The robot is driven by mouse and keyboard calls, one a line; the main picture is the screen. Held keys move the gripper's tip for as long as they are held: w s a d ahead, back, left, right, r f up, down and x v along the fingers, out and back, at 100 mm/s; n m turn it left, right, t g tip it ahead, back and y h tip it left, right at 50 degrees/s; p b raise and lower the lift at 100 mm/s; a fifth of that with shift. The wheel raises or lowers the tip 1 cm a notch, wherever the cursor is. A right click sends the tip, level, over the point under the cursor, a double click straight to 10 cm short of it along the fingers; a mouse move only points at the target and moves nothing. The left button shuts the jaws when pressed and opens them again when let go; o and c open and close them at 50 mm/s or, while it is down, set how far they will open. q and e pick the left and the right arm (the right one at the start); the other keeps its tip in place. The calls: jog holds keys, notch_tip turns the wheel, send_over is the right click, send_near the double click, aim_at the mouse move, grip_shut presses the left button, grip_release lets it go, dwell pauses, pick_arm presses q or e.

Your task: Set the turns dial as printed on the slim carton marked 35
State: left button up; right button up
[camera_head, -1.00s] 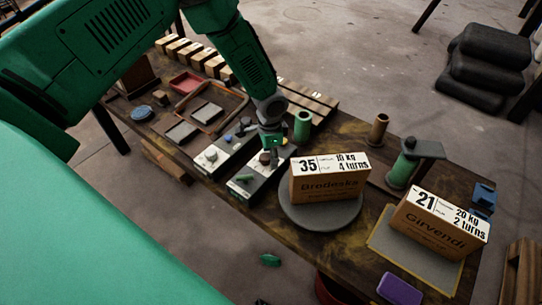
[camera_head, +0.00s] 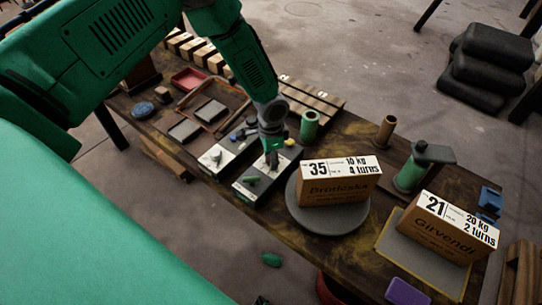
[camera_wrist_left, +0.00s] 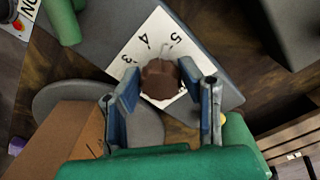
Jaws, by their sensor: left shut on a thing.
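The slim carton marked 35 (camera_head: 338,190) stands on a round grey disc (camera_head: 328,222); its top reads 10 kg and 4 turns. It also shows at the lower left of the left wrist view (camera_wrist_left: 68,128). My left gripper (camera_head: 272,160) reaches down onto a dark control box with a white top panel (camera_head: 248,190). In the left wrist view its fingers (camera_wrist_left: 160,82) are shut on a brown round knob (camera_wrist_left: 160,78). The white dial plate (camera_wrist_left: 146,44) beside the knob shows 3, 4 and 5. The knob's pointer setting cannot be made out. My right gripper is not in view.
A second control box (camera_head: 217,155) stands just left. A carton marked 21 (camera_head: 440,232) sits on a mat at the right. A green cylinder (camera_head: 309,126) stands behind the gripper. A purple block (camera_head: 405,292) lies at the front right.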

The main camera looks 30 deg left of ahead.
pick_arm(q)
jog(key=shift+w+r, duration=0.3)
jog(key=shift+w, duration=0.2)
jog(key=shift+d+n, duration=0.25)
jog(key=shift+n, duration=0.55)
jog(key=n+b, duration=0.1)
jog(key=n, duration=0.2)
jog(key=shift+a, duration=0.15)
jog(key=shift+n, duration=2.1)
jog(key=shift+a, duration=0.1)
jog(key=o, duration=1.1)
jog(key=shift+s, duration=0.25)
